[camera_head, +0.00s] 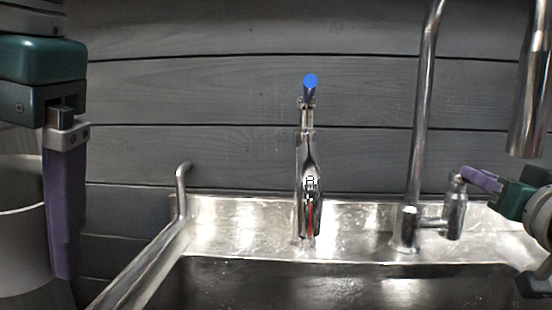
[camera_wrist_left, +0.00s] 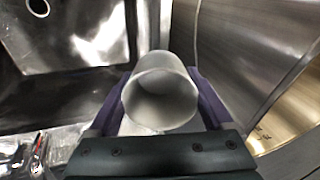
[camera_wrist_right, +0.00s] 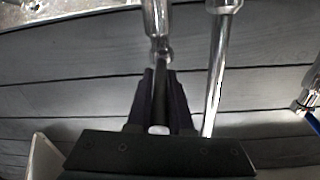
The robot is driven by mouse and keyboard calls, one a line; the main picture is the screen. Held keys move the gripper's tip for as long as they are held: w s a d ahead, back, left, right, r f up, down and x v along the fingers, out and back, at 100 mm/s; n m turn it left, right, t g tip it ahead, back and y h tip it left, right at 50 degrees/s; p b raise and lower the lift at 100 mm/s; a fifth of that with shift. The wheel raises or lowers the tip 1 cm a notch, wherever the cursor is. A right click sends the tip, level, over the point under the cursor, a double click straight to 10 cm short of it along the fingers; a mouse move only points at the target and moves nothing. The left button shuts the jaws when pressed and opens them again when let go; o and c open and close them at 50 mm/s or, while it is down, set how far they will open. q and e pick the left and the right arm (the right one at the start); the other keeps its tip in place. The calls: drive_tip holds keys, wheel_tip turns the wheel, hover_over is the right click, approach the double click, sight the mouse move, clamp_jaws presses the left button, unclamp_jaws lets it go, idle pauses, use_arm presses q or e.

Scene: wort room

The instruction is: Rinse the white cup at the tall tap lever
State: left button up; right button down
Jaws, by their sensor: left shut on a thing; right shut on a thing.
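The white cup (camera_wrist_left: 160,95) is held between the purple fingers of my left gripper (camera_wrist_left: 160,90), with its open mouth toward the wrist camera. In the head view my left gripper (camera_head: 63,270) points down at the left, left of the sink, with part of the pale cup (camera_head: 20,235) beside its finger. The tall tap (camera_head: 420,120) stands at the right back of the sink, its thick spout (camera_head: 528,95) hanging down. My right gripper (camera_head: 482,180) is shut on its lever (camera_head: 455,210); the grip also shows in the right wrist view (camera_wrist_right: 160,105). I see no water below the spout.
A shorter tap with a blue top (camera_head: 308,170) stands at the middle back of the steel sink (camera_head: 330,285). A bent metal pipe (camera_head: 182,190) rises at the sink's left corner. The grey plank wall (camera_head: 210,100) is close behind. The sink basin looks empty.

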use_arm(q)
drive_tip(key=shift+a, duration=0.1)
use_arm(e)
drive_tip(key=c, duration=0.8)
unclamp_jaws()
use_arm(q)
drive_tip(key=shift+r, duration=0.2)
use_arm(e)
drive_tip(key=shift+s+a, duration=0.1)
drive_tip(key=shift+s, duration=0.4)
use_arm(q)
drive_tip(key=shift+r+p, duration=0.55)
drive_tip(key=shift+p, duration=0.15)
use_arm(e)
drive_tip(key=s, duration=0.3)
drive_tip(key=s+a, duration=0.1)
drive_tip(key=s, duration=0.7)
drive_tip(key=shift+a, duration=0.35)
drive_tip(key=shift+w, duration=0.1)
